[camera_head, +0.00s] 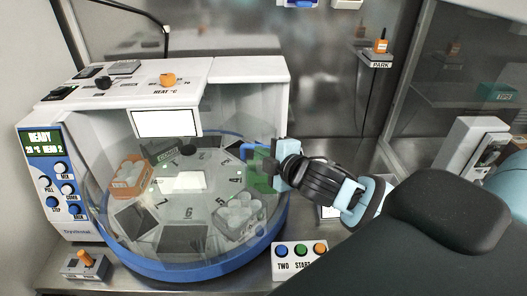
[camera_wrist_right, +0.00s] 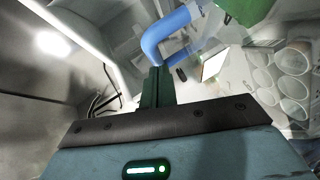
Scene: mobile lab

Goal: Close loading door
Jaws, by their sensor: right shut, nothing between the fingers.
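The white machine (camera_head: 240,72) has a round carousel with a blue rim (camera_head: 160,275) and numbered places. A clear curved cover, the loading door (camera_head: 110,215), shows at its front; how far it stands open is hard to tell. A blue handle (camera_head: 247,147) is at the right side, and it shows large in the wrist view (camera_wrist_right: 165,32). My right gripper (camera_head: 262,168) is at the carousel's right side beside the handle. Its green fingers (camera_wrist_right: 157,88) are shut and empty, close to the handle's end; contact is unclear. My left gripper is not in view.
The carousel holds an orange rack (camera_head: 130,178) and a pale rack of round cups (camera_head: 238,214). A button box (camera_head: 299,260) stands in front right, and a small lever box (camera_head: 86,264) front left. A shelf marked PARK (camera_head: 376,64) is on the back wall.

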